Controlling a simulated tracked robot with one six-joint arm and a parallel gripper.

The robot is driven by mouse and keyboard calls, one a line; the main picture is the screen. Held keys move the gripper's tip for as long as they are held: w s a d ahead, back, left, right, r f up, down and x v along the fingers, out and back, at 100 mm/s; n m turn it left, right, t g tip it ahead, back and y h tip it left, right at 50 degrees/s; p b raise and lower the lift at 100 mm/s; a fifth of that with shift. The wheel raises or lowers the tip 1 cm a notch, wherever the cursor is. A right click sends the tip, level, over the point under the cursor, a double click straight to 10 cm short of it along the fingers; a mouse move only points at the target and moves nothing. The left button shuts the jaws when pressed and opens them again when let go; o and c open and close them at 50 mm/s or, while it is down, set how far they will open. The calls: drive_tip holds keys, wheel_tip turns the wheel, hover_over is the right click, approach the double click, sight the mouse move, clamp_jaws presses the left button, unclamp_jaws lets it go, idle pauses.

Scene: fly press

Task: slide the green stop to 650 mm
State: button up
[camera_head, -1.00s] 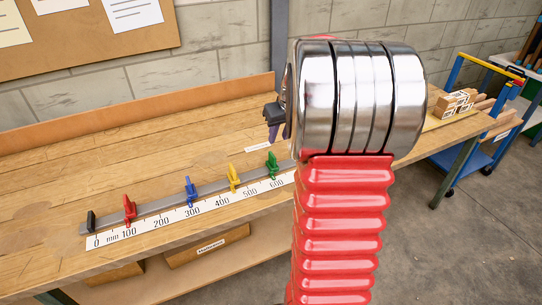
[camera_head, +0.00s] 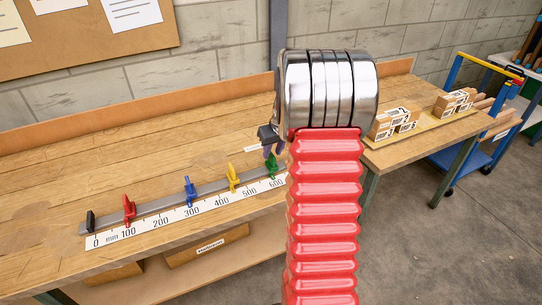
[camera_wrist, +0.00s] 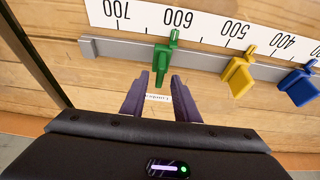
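The green stop (camera_head: 271,165) sits on the grey rail (camera_head: 160,207), beside the 600 mark of the white scale (camera_head: 215,208). In the wrist view the green stop (camera_wrist: 162,58) is close to 600, slightly toward 700. My gripper (camera_wrist: 160,79) is open, with its two dark purple fingers on either side of the stop's handle end and visible gaps between. In the head view my gripper (camera_head: 272,152) is just behind the stop, partly hidden by my arm.
The yellow stop (camera_head: 233,178), blue stop (camera_head: 190,191) and red stop (camera_head: 129,211) stand lower on the scale. The rail between the green stop and its end piece (camera_wrist: 88,46) is clear. Wooden blocks (camera_head: 385,124) lie at the bench's right.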

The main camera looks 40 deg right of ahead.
sight(272, 154)
drive_tip(key=shift+x, duration=1.6)
drive_tip(key=shift+r, duration=0.1)
drive_tip(key=shift+c, duration=0.4)
clamp_jaws()
